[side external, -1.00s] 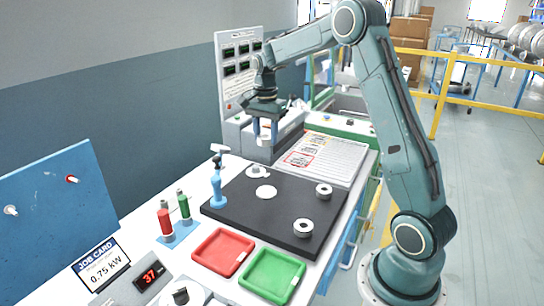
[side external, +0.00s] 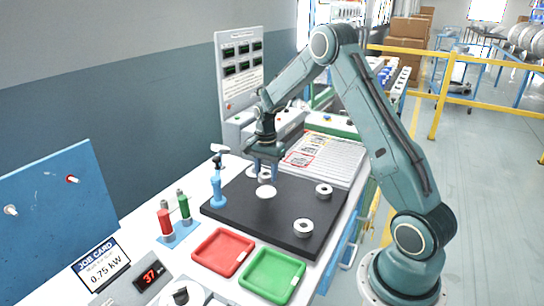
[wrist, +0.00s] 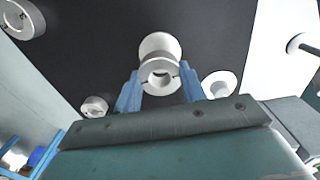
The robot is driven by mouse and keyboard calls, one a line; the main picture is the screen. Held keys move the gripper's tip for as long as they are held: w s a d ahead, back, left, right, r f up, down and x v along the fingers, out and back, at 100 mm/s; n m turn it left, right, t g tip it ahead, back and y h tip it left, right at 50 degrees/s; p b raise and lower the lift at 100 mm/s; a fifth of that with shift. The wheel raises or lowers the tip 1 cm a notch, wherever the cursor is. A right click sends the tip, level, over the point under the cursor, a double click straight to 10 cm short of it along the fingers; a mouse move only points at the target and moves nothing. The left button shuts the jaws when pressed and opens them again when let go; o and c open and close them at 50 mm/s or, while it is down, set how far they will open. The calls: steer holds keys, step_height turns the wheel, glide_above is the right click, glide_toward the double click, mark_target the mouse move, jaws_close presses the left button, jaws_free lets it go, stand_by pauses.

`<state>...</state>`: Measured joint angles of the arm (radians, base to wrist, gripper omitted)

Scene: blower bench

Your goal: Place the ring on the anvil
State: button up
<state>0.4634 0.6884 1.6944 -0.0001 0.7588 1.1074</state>
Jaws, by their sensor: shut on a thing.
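My gripper (side external: 264,172) is shut on a pale grey ring (side external: 265,177) and holds it above the black mat. In the wrist view the ring (wrist: 160,74) sits between the two blue fingers of my gripper (wrist: 160,84), its hole facing the camera. A flat white disc (side external: 266,193), which may be the anvil, lies on the mat just in front of the ring in the side view. In the wrist view the disc (wrist: 158,43) shows just beyond the ring, which covers its near edge. Whether the ring touches anything below is unclear.
Another white disc with a small raised centre (wrist: 220,84) lies close by. Two more rings, one (side external: 324,190) and another (side external: 303,227), lie on the black mat (side external: 255,222). Red (side external: 223,251) and green (side external: 272,276) trays lie in front.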

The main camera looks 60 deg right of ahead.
mark_target(266, 191)
steer(key=shift+f, duration=2.1)
steer(key=shift+f, duration=0.15)
steer(key=o, duration=1.1)
step_height(266, 191, up, 12)
steer(key=shift+r, duration=0.15)
